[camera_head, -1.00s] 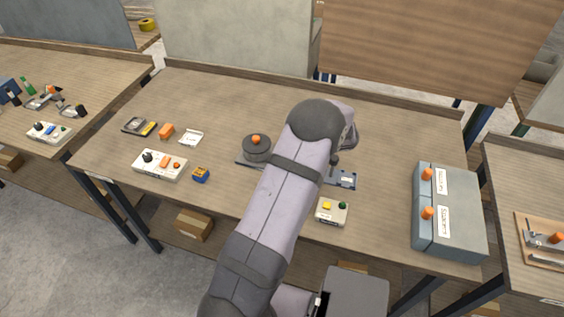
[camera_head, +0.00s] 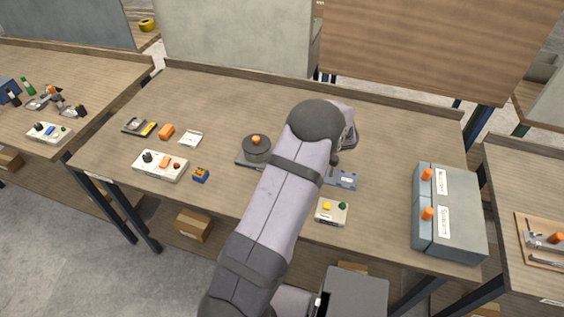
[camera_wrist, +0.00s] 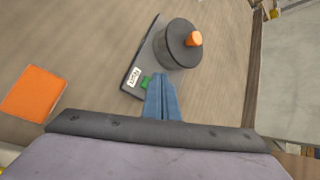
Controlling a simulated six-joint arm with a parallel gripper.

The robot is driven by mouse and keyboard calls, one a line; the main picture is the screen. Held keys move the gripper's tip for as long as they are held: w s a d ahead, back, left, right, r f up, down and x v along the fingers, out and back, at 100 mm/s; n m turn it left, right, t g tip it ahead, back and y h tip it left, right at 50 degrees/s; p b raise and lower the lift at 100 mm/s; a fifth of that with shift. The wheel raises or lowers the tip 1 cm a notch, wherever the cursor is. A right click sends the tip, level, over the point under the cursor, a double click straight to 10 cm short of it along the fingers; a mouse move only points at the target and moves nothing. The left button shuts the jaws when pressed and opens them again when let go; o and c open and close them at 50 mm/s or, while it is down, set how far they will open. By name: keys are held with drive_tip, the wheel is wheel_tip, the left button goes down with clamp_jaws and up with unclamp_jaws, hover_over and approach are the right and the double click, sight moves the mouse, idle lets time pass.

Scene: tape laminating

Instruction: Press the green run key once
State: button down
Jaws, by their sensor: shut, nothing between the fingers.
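The dark machine base (camera_wrist: 134,62) shows in the wrist view, with a grey round drum (camera_wrist: 176,46) topped by an orange knob (camera_wrist: 194,39). A white label and a small green key (camera_wrist: 146,81) sit at its near end. My gripper (camera_wrist: 161,80) has its blue fingers closed together, empty, just right of the green key. I cannot tell whether they touch it. In the head view the drum (camera_head: 256,149) stands left of my arm, which hides part of the base and my gripper.
In the head view, a small box with yellow and green buttons (camera_head: 331,211) lies right of my arm. A grey case (camera_head: 455,214) with orange knobs stands at the right. A white control box (camera_head: 160,165) and small items lie left. An orange square (camera_wrist: 33,92) shows in the wrist view.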

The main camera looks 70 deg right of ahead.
drive_tip(key=shift+f, duration=0.1)
idle(0.6)
drive_tip(key=shift+f+b, duration=0.35)
drive_tip(key=shift+b, duration=0.15)
drive_tip(key=shift+f+b, duration=0.45)
drive_tip(key=shift+f, duration=0.05)
idle(0.6)
drive_tip(key=shift+r, duration=0.2)
drive_tip(key=shift+r+p, duration=0.6)
drive_tip(key=shift+r, duration=0.15)
drive_tip(key=shift+r, duration=0.15)
drive_tip(key=shift+r+p, duration=1.6)
drive_tip(key=shift+r, duration=0.75)
